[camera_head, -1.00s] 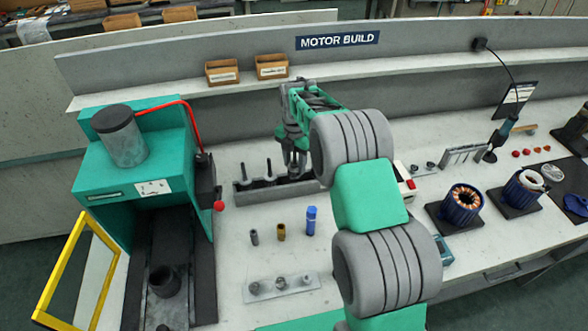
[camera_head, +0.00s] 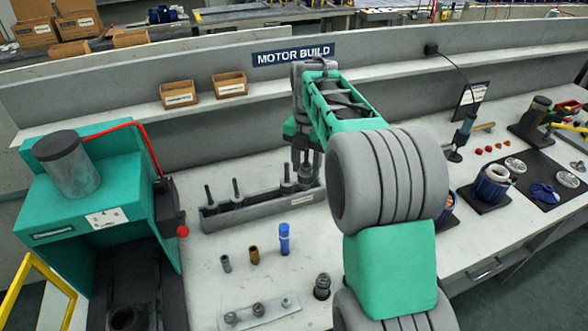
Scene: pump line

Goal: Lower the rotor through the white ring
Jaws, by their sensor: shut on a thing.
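My gripper (camera_head: 303,172) points down over the right part of a long grey rack (camera_head: 255,210). It is shut on a grey rotor, mostly hidden by the fingers; I cannot tell whether its lower end is still in the rack. Several other rotors with dark upright shafts stand in the rack: one at the left (camera_head: 209,203), one beside it (camera_head: 237,195) and one close left of my gripper (camera_head: 286,184).
My arm covers the middle of the bench and part of another blue housing. A green press (camera_head: 100,195) stands at the left. A blue cylinder (camera_head: 284,240), a brass sleeve (camera_head: 254,256) and a grey sleeve (camera_head: 226,263) stand in front of the rack. A shelf with cardboard bins (camera_head: 179,94) runs behind.

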